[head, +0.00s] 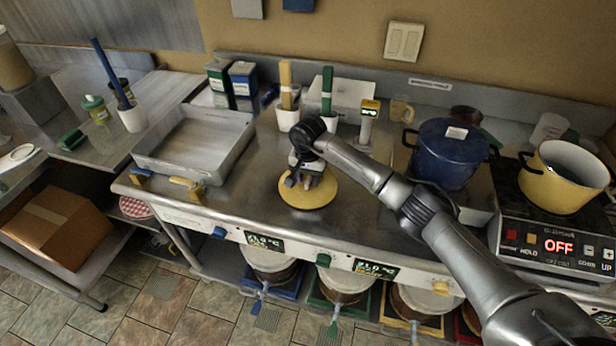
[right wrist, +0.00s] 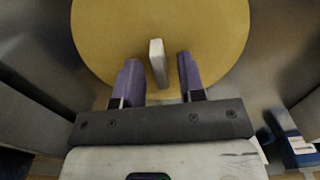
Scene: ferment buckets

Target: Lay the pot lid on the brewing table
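The pot lid (head: 310,196) is a flat yellow disc that appears to lie flat on the steel brewing table (head: 400,236), near its front edge. In the right wrist view the lid (right wrist: 105,30) fills the upper middle, with its pale upright handle (right wrist: 158,62) at the centre. My right gripper (head: 304,181) is over the lid. Its purple fingers (right wrist: 157,72) are open on either side of the handle, with a visible gap to each side. My left gripper is not in view.
An open yellow pot (head: 562,178) stands on the hot plate at the right, beside a dark blue pot (head: 446,155). A shallow metal tray (head: 190,172) sits to the left of the lid. Bare steel lies between the tray and the lid. Ferment buckets (head: 345,285) stand below the table.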

